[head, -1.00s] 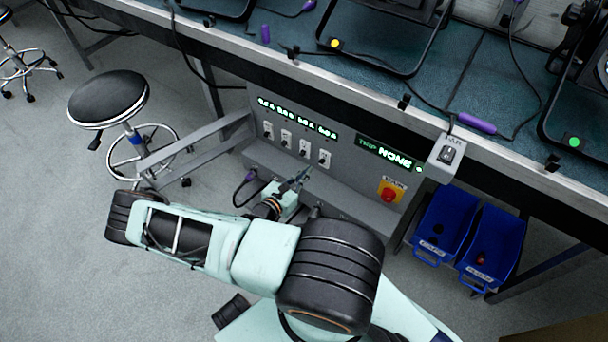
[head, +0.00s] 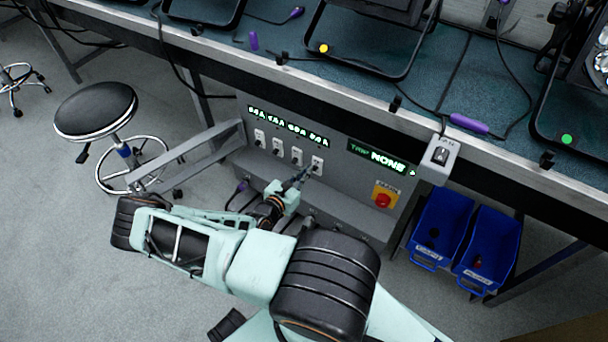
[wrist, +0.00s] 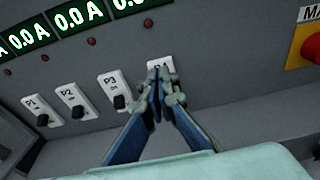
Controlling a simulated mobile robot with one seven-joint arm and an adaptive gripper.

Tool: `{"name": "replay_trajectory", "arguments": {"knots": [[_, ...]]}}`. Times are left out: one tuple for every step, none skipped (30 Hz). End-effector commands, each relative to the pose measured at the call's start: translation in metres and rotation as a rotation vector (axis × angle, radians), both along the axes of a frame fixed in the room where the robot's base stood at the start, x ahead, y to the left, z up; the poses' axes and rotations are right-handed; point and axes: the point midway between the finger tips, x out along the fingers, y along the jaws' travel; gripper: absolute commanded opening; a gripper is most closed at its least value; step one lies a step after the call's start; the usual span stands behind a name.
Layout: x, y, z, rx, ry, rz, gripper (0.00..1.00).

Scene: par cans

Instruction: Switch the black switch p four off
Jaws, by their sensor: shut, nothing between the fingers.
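The P4 switch (wrist: 160,64) is the rightmost of a row of white switch plates on the grey panel. In the wrist view my shut, empty gripper (wrist: 158,82) covers its lower part, so its black toggle is hidden. In the head view the P4 plate (head: 317,163) shows just above my gripper (head: 302,178), whose tips are at or very near it. I cannot tell whether they touch. The black toggles of P1 (wrist: 43,119), P2 (wrist: 78,112) and P3 (wrist: 119,101) point down in the wrist view.
Green displays above the switches read 0.0 A in the wrist view (wrist: 75,17). A red button on a yellow plate (head: 383,197) is to the right. A green display reading NONE (head: 385,160) is above it. Blue bins (head: 441,225) hang further right, and a stool (head: 97,110) stands left.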

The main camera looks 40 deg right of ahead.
Motion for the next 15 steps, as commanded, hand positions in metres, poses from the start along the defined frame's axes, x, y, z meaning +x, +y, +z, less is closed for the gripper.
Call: {"name": "replay_trajectory", "arguments": {"knots": [[0.000,-0.003,-0.002,0.000,0.000,-0.001,0.00],[0.001,-0.004,-0.002,0.000,0.000,-0.001,0.00],[0.002,-0.006,-0.002,0.000,0.001,-0.001,0.00],[0.002,-0.008,-0.003,-0.001,0.001,0.000,0.00],[0.002,-0.009,-0.003,-0.001,0.001,0.000,0.00],[0.003,-0.011,-0.003,-0.001,0.001,0.000,0.00],[0.003,-0.012,-0.003,-0.001,0.001,0.000,0.00],[0.004,-0.014,-0.004,-0.001,0.001,0.000,0.00],[0.004,-0.016,-0.004,-0.001,0.001,0.000,0.00],[0.005,-0.017,-0.005,-0.001,0.001,0.000,0.00],[0.005,-0.018,-0.005,-0.001,0.001,0.000,0.00],[0.006,-0.020,-0.006,0.000,0.001,0.000,0.00],[0.006,-0.022,-0.006,0.000,0.001,0.000,0.00],[0.007,-0.023,-0.006,0.000,0.001,0.000,0.00],[0.007,-0.025,-0.007,0.000,0.000,0.000,0.00]]}}
